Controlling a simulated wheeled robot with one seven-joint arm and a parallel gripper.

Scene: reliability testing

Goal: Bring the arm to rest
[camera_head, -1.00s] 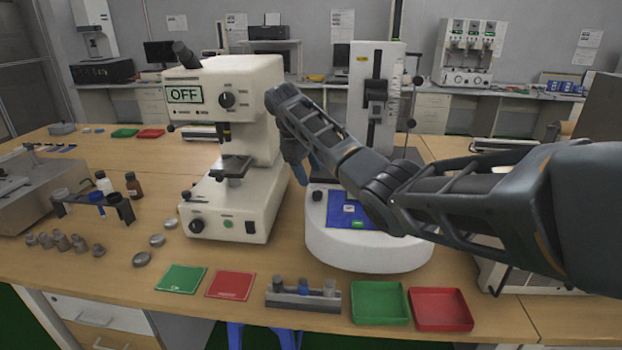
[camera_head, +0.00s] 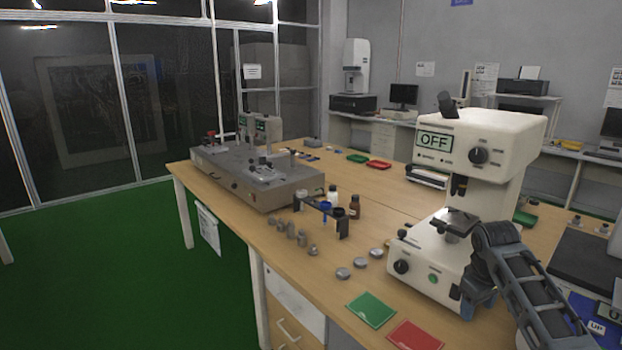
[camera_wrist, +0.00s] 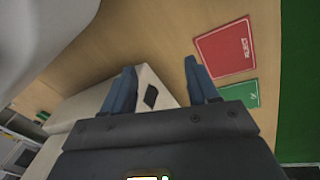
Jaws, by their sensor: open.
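My arm (camera_head: 535,285) shows at the lower right of the head view, in front of the right side of the white tester with the OFF display (camera_head: 433,141). My gripper (camera_wrist: 163,82) is open in the wrist view, its two blue fingers apart with nothing held between them. In the head view only part of its blue finger (camera_head: 480,303) shows, low beside the tester's base; I cannot tell whether it touches. In the wrist view a pale machine body (camera_wrist: 150,88) shows behind the fingers.
A red REJECT mat (camera_wrist: 224,48) and a green mat (camera_wrist: 240,93) lie right of the fingers in the wrist view. Small metal samples (camera_head: 290,230), a bottle rack (camera_head: 325,207) and a grey machine (camera_head: 262,180) stand on the wooden bench (camera_head: 215,204). Green floor (camera_head: 120,270) is clear at left.

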